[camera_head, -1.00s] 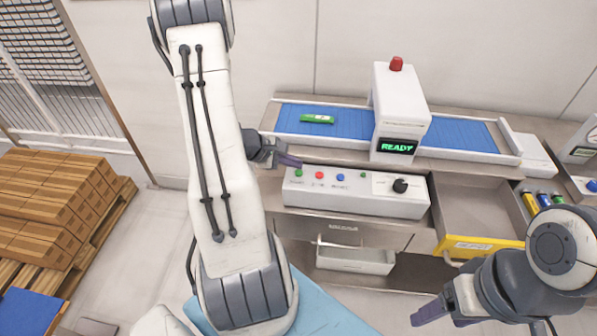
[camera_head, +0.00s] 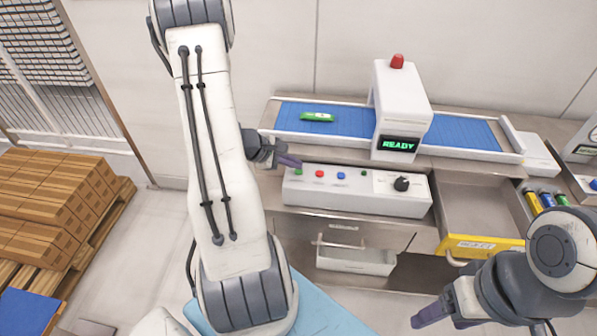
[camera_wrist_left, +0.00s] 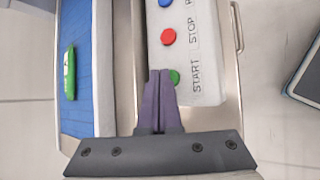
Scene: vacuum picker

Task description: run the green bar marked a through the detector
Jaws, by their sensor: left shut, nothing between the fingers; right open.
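The green bar (camera_head: 317,117) lies on the left part of the blue conveyor belt (camera_head: 351,122), and also shows in the left wrist view (camera_wrist_left: 70,72). Its marking is too small to read. The white detector (camera_head: 401,108) stands over the belt to the right of the bar, with a red lamp on top and a screen reading READY. My left gripper (camera_head: 289,161) is shut and empty, its tips at the green START button (camera_wrist_left: 174,77) on the control box (camera_head: 356,192); whether they touch it I cannot tell. My right gripper (camera_head: 432,314) is open and empty at lower right.
Red STOP (camera_wrist_left: 168,36) and blue buttons and a black knob (camera_head: 401,184) share the control box. An open drawer (camera_head: 478,246) with a yellow front lies right of it. Several coloured cylinders (camera_head: 545,198) stand at the right. Stacked boxes (camera_head: 60,205) sit at far left.

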